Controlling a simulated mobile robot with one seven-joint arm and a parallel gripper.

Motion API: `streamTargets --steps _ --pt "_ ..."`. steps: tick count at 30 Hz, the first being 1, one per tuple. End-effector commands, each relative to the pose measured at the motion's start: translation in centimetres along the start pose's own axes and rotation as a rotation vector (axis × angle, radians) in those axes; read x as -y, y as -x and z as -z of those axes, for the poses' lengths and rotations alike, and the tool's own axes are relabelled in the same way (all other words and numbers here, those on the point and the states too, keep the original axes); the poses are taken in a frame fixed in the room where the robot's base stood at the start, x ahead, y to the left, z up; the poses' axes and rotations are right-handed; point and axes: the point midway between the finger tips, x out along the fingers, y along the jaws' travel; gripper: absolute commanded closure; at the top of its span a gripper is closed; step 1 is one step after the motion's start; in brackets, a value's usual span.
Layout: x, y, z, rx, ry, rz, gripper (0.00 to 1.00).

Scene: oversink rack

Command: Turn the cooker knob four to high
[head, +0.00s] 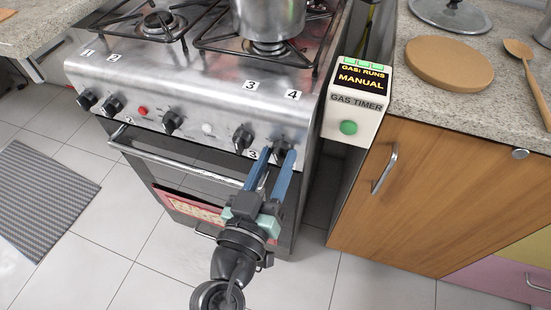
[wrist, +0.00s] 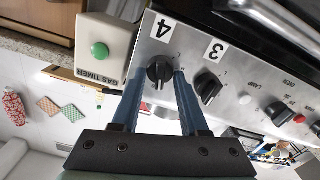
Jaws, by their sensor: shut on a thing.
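Knob four (wrist: 160,72) is a black knob under the label 4 (head: 293,95) at the right end of the cooker's steel front panel (head: 190,92). My gripper (head: 279,153) reaches up to it from the front, with its blue fingers one on each side of the knob. In the wrist view my gripper (wrist: 162,74) is shut on knob four. The fingers partly hide the knob in the head view. Its exact setting is hard to read. Knob three (head: 242,137) stands just left of the fingers, apart from them; it also shows in the wrist view (wrist: 208,88).
The oven handle (head: 185,165) runs below the knobs. A gas timer box (head: 356,105) with a green button (head: 348,127) stands right of the cooker and reads "gas: runs manual". A pot (head: 268,18) is on the hob. A wooden cabinet (head: 440,190) stands at right.

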Motion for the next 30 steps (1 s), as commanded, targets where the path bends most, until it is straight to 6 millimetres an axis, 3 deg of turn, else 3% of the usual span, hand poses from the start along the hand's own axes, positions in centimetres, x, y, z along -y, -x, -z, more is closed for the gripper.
streamTargets --steps 18,30 --pt "0.21 0.03 0.06 0.000 0.584 0.002 1.00" --pt "0.29 0.04 -0.06 0.001 0.861 0.001 1.00"
